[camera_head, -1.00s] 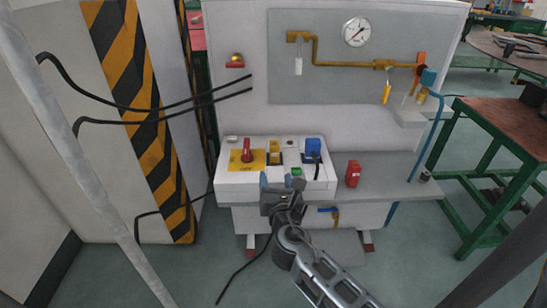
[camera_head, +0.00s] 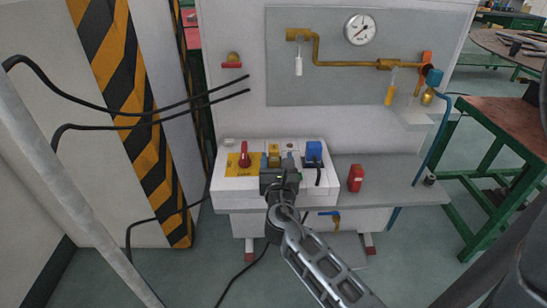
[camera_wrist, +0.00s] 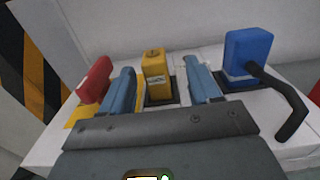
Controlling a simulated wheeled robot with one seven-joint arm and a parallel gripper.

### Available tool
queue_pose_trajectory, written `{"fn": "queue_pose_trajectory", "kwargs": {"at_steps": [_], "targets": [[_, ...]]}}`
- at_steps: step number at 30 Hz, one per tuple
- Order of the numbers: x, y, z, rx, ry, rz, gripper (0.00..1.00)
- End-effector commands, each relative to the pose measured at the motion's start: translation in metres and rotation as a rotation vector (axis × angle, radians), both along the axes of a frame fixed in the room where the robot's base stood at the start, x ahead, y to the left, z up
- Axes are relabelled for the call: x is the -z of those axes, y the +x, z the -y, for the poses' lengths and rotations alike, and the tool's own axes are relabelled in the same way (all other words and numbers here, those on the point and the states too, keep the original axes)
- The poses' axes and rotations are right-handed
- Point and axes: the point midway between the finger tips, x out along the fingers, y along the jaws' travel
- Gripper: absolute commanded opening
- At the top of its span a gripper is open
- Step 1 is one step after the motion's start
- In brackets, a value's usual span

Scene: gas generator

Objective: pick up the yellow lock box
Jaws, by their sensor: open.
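The yellow lock box (camera_wrist: 155,75) stands upright on the white control box, between a red handle and a blue plug. It also shows in the head view (camera_head: 274,153), partly hidden behind my gripper. My gripper (camera_head: 275,167) is open just in front of it. In the wrist view the two blue fingers of my gripper (camera_wrist: 161,82) point forward, one to the left and one to the right of the lock box, with a gap on each side. The lock box's lower part sits on a dark base plate.
A red rotary handle (camera_wrist: 97,80) on a yellow plate is close on the left. A blue plug (camera_wrist: 247,58) with a black cable is close on the right. A red box (camera_head: 355,178) stands on the grey shelf (camera_head: 405,190). A panel with gauge (camera_head: 359,29) is behind.

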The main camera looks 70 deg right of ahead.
Motion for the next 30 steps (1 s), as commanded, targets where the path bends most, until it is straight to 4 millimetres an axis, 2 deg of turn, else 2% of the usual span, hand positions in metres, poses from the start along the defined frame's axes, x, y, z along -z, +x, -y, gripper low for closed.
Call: {"fn": "queue_pose_trajectory", "kwargs": {"at_steps": [15,24,30], "targets": [[0.0,0.03,0.055,0.001,-0.001,0.001,0.62],[0.0,0.032,0.059,-0.001,0.0,0.001,0.62],[0.0,0.032,0.059,-0.001,0.0,0.001,0.43]]}}
